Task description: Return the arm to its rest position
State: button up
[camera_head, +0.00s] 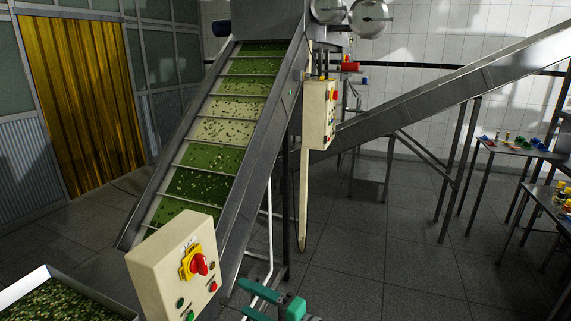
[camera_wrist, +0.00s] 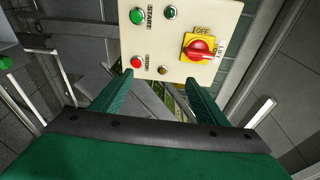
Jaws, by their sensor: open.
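My gripper (camera_head: 246,299) has teal fingers and shows at the bottom of the head view, just right of the cream control box (camera_head: 160,270). In the wrist view my gripper (camera_wrist: 158,80) is open, with a wide empty gap between its fingers. The control box (camera_wrist: 150,62) is ahead of the fingertips there; I cannot tell the exact distance. It carries a red rotary switch on a yellow plate (camera_wrist: 201,48), a green START button (camera_wrist: 137,15) and a red button (camera_wrist: 137,62). Most of my arm is out of view.
An inclined conveyor (camera_head: 220,130) with green pieces rises behind the box. A second control box (camera_head: 318,115) hangs on its right side. A metal bin (camera_head: 28,282) of green pieces is lower left. Another incline and small tables (camera_head: 517,149) stand right. Floor (camera_head: 390,260) between is clear.

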jog(key=s+d+f+m+t+h, duration=0.1)
jog(key=s+f+m+t+h, duration=0.15)
jog(key=f, duration=0.55)
jog(key=s+d+f+m+t+h, duration=0.1)
jog(key=s+f+h, duration=0.25)
jog(key=f, duration=0.55)
jog(key=s+d+f+n+t+h, duration=0.1)
jog(key=s+d+f+h, duration=0.4)
jog(key=s+f, duration=0.5)
jog(key=s+d+r+n+h, duration=0.1)
jog(key=s+n+h, duration=0.1)
jog(key=s, duration=0.5)
jog(key=s+d+r+n+h, duration=0.1)
jog(key=s+d+h, duration=0.1)
jog(key=s, duration=0.6)
jog(key=s+r+n+t, duration=0.2)
jog(key=s+r+n, duration=0.4)
jog(key=s, duration=0.5)
jog(key=shift+s+a+r, duration=0.2)
jog(key=shift+a+r, duration=0.15)
jog(key=shift+r, duration=1.05)
